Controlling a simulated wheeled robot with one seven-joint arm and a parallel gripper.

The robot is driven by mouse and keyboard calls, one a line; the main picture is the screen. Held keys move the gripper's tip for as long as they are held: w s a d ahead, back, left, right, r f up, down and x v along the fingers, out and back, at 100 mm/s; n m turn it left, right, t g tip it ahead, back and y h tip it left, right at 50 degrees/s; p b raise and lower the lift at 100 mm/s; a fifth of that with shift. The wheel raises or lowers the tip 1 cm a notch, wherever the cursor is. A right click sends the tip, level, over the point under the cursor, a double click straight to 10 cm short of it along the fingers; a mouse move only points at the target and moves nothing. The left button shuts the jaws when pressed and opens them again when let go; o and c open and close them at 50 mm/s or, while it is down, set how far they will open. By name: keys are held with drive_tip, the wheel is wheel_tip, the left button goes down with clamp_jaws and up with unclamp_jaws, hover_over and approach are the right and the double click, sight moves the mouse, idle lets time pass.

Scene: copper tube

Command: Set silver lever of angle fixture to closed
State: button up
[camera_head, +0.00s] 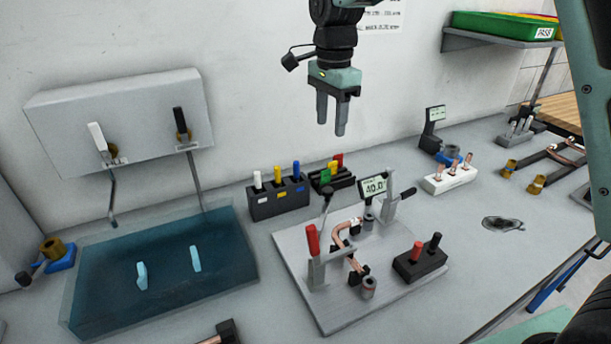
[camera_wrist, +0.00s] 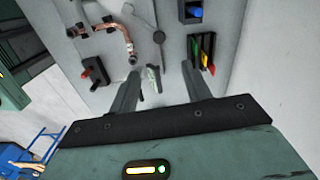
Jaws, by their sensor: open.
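The angle fixture is a grey plate (camera_head: 322,318) on the bench, with a small display reading about 40 and a bent copper tube (camera_head: 343,236) across it. A red-handled clamp (camera_head: 312,242) stands upright at its front left. A lever with a dark round knob (camera_head: 327,193) rises at its back left; a black handle (camera_head: 407,194) slants at its back right. I cannot tell for sure which is the silver lever. My gripper (camera_head: 331,128) is open and empty, pointing down above and behind the fixture. In the wrist view the knobbed lever (camera_wrist: 159,38) lies beyond my fingertips (camera_wrist: 161,72).
A black block (camera_head: 420,262) with red and black pegs sits on the plate's right side. A dark holder (camera_head: 278,203) with coloured handles stands behind left. A water tank (camera_head: 75,300) is at left; a white block (camera_head: 448,180) with copper pieces is at right.

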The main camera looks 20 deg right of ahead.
sight(328, 189)
wheel_tip(328, 189, down, 17)
drive_tip(key=p, duration=0.2)
drive_tip(key=shift+s+f+p, duration=0.1)
drive_tip(key=shift+p, duration=0.3)
drive_tip(key=shift+d, duration=0.1)
clamp_jaws()
